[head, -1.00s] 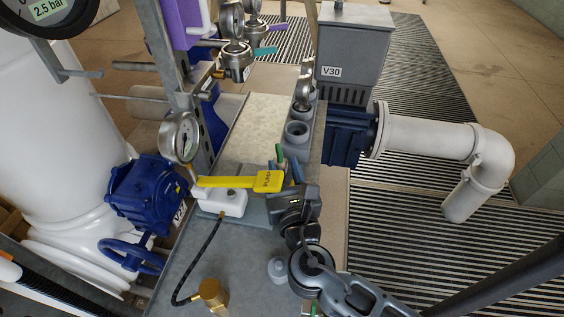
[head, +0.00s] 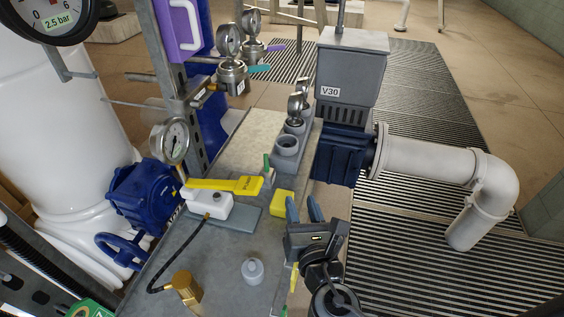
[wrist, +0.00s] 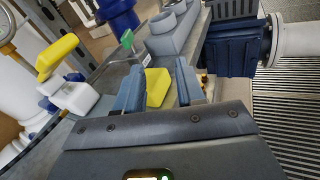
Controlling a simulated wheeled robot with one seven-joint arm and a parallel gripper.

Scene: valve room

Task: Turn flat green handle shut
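A flat blue-green lever handle (head: 260,68) sticks out to the right from a metal valve (head: 232,78) with a round gauge, at the back of the bench in the head view. A similar valve behind it has a purple lever (head: 277,48). My gripper (head: 304,206) is at the right front of the bench, well short of the blue-green lever. Its two blue fingers are apart and nothing is held. In the wrist view a yellow block (wrist: 157,88) shows between the fingers (wrist: 160,85), with no clear grip on it. The blue-green lever is not seen in the wrist view.
A yellow lever (head: 225,185) on a white body lies left of my gripper. A grey socket rack (head: 287,147) with a gauge and a small upright green piece (head: 267,167) stand ahead. The grey V30 box (head: 350,75) and blue flange block (head: 340,155) bound the right side.

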